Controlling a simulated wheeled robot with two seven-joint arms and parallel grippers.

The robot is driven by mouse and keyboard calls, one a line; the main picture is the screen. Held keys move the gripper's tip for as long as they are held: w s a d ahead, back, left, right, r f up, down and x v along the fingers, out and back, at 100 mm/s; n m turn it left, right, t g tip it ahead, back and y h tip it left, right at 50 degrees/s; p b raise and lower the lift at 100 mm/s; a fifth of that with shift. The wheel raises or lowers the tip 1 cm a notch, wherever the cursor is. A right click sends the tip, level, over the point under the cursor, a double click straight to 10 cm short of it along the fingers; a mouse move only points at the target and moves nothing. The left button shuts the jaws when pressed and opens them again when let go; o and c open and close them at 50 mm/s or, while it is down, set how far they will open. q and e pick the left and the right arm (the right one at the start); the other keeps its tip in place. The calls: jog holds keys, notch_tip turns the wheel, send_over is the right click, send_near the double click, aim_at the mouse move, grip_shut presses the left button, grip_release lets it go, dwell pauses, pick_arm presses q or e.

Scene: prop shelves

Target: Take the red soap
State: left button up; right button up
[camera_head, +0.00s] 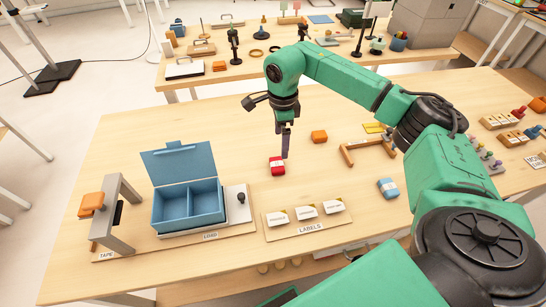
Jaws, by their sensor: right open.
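The red soap (277,168) is a small red block with a white band. It lies on the wooden table, right of the open blue box. My right gripper (284,154) points down just above and beside the soap, with its dark fingers very near it. The fingers are seen nearly edge-on, and I cannot tell whether they touch the soap. The gripper is open. My left gripper is not in the picture.
A blue two-compartment box (188,207) with its lid up stands to the left. A labels board (307,218) lies in front.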

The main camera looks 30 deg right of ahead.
aim_at(279, 163)
jog(key=f, duration=0.2)
jog(key=f+p, duration=0.1)
jog(key=shift+s+f, duration=0.35)
jog(key=shift+f, duration=0.05)
jog(key=f, duration=0.2)
jog(key=f+p, duration=0.1)
jog(key=f, duration=0.1)
jog(key=w+f+p, duration=0.1)
jog(key=f, duration=0.1)
jog(key=shift+a+f, duration=0.2)
jog(key=shift+f, duration=0.3)
jog(key=c, duration=0.3)
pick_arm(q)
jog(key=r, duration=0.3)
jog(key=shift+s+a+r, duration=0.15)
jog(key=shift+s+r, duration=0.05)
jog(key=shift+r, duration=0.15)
pick_arm(e)
jog(key=c, duration=1)
